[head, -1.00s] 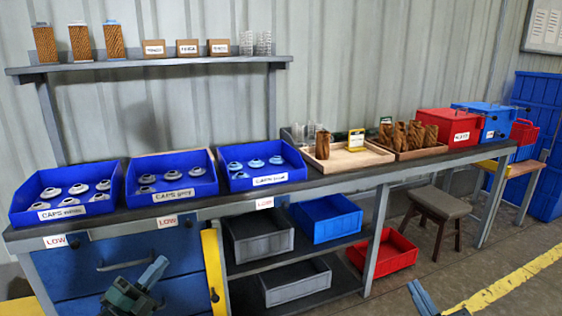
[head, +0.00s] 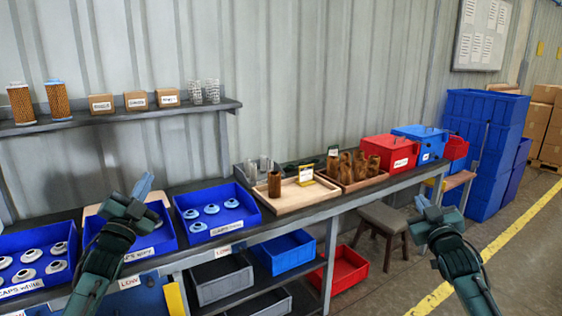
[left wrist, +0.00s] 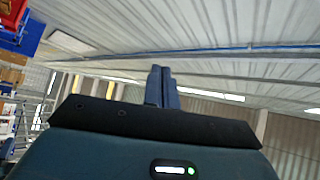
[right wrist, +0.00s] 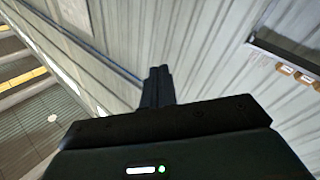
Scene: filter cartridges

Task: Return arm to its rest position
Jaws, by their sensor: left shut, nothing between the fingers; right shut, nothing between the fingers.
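My left gripper (head: 143,186) is raised in front of the blue cap bins in the head view, shut and empty, its fingers pointing up. In the left wrist view its fingers (left wrist: 161,86) lie together with nothing between them. My right gripper (head: 422,204) is raised at the right of the head view, over the floor in front of the bench, shut and empty. In the right wrist view its fingers (right wrist: 158,86) are together against the wall. My left arm hides part of the middle cap bin.
The bench carries blue cap bins (head: 246,228), a wooden tray (head: 272,203) and red (head: 380,142) and blue (head: 420,136) boxes. A stool (head: 384,216) stands below the bench end. A shelf (head: 110,117) is on the wall.

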